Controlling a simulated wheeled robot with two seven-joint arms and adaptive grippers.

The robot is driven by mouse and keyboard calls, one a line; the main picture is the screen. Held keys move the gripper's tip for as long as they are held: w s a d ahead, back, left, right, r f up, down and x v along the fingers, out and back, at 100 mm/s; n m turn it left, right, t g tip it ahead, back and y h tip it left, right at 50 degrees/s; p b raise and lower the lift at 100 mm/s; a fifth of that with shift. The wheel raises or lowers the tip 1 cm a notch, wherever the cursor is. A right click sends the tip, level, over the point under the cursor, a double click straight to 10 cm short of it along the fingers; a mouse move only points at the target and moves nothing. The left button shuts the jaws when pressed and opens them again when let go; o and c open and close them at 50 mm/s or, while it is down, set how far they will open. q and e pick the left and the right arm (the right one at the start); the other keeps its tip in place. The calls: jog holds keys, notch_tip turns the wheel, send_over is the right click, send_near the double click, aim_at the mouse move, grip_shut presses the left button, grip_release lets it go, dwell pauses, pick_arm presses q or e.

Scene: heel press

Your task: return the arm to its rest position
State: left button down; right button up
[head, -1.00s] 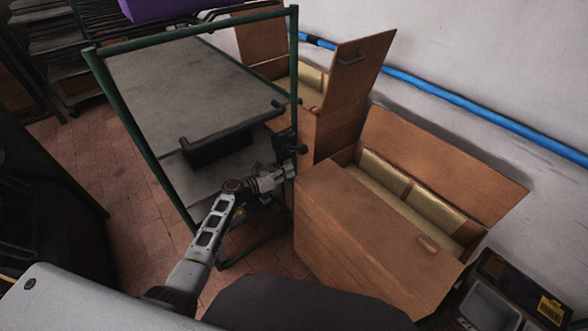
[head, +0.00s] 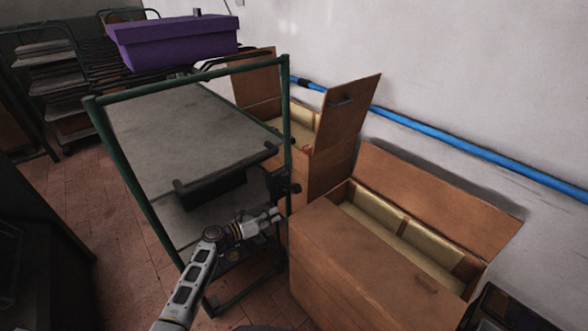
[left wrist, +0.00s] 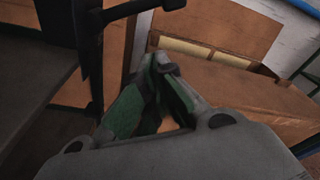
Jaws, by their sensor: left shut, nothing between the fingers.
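My left arm (head: 190,275) comes up from the bottom of the head view. Its dark left gripper (head: 284,188) is beside the right post of the green-framed cart, close to the wooden boxes. In the left wrist view the fingers with green pads (left wrist: 160,68) meet at the tips, shut and empty. A wooden box with a raised lid (left wrist: 215,35) lies beyond them. Whether the gripper touches the cart or a box cannot be told. My right gripper is not in view.
The green-framed cart (head: 130,165) with grey panels stands left of the gripper. Wooden boxes with open lids (head: 345,270) stand at its right along the wall, under a blue pipe (head: 430,136). A purple box (head: 175,45) sits behind.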

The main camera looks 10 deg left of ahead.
pick_arm(q)
jog(key=s+a+f+m+g+y, duration=0.1)
jog(key=s+f+m+g+y, duration=0.1)
jog(key=s+f+m, duration=0.65)
jog(key=s+a+f+m+g+y, duration=0.1)
jog(key=s+a+f+g+y, duration=0.3)
jog(key=f, duration=1)
jog(key=s+d+f+m+g+y, duration=0.1)
jog(key=s+f+m, duration=0.3)
jog(key=s+f, duration=0.55)
jog(key=s+a+f+m+g+y, duration=0.1)
jog(key=s+a+f+m, duration=0.1)
jog(key=s+f+m, duration=0.4)
jog(key=s+a+f+m+g+y, duration=0.1)
jog(key=s+f+m, duration=0.5)
jog(key=s, duration=1)
jog(key=s+a+f+m+g+y, duration=0.2)
jog(key=s+f+m, duration=0.4)
jog(key=s+m, duration=0.4)
jog(key=shift+s+a+f+m+y, duration=0.25)
jog(key=shift+s+a+m+y, duration=0.25)
jog(key=shift+a, duration=0.4)
